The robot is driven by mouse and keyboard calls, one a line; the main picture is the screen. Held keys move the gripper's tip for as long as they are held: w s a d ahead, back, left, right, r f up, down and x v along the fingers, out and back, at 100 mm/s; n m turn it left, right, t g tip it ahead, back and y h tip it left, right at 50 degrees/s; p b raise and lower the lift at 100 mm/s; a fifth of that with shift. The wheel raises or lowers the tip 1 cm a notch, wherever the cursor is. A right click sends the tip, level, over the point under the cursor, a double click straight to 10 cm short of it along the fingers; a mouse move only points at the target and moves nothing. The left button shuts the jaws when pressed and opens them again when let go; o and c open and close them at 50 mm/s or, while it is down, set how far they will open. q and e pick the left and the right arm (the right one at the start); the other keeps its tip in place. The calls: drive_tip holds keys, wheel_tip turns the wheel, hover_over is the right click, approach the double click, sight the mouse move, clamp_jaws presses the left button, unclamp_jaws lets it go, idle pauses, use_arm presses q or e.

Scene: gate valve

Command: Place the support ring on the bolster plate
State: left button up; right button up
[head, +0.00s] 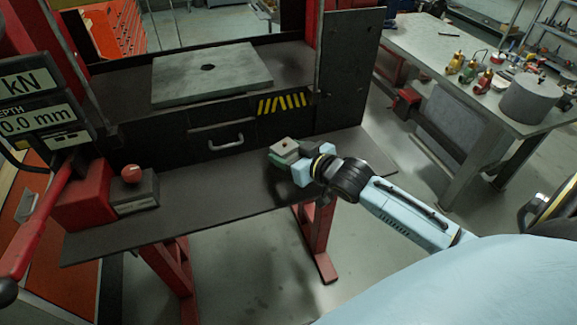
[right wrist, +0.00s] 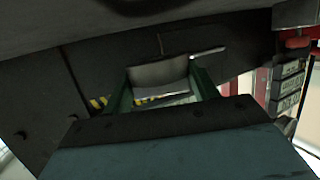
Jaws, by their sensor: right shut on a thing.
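The bolster plate (head: 185,80) is a flat grey square with a dark hole in its middle, lying on the press bed at the upper left of the head view. My right gripper (head: 284,155) is shut on the support ring (head: 285,146), a small pale grey piece, in front of the press and over its front shelf. The ring is apart from the plate, lower and to its right. In the right wrist view the ring (right wrist: 158,73) shows as a curved grey wall between green fingers (right wrist: 160,95); its lower part is hidden. My left gripper is not in view.
The dark front shelf (head: 215,195) carries a red pump with a grey block (head: 135,190) at left. A drawer handle (head: 226,143) and dark upright (head: 350,75) are near my gripper. A workbench (head: 430,45) at right holds small valves and a grey cylinder (head: 530,98).

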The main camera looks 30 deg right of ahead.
drive_tip(key=shift+f, duration=2.3)
drive_tip(key=shift+f, duration=0.15)
drive_tip(key=o, duration=1)
drive_tip(key=shift+f, duration=0.1)
drive_tip(key=o, duration=0.3)
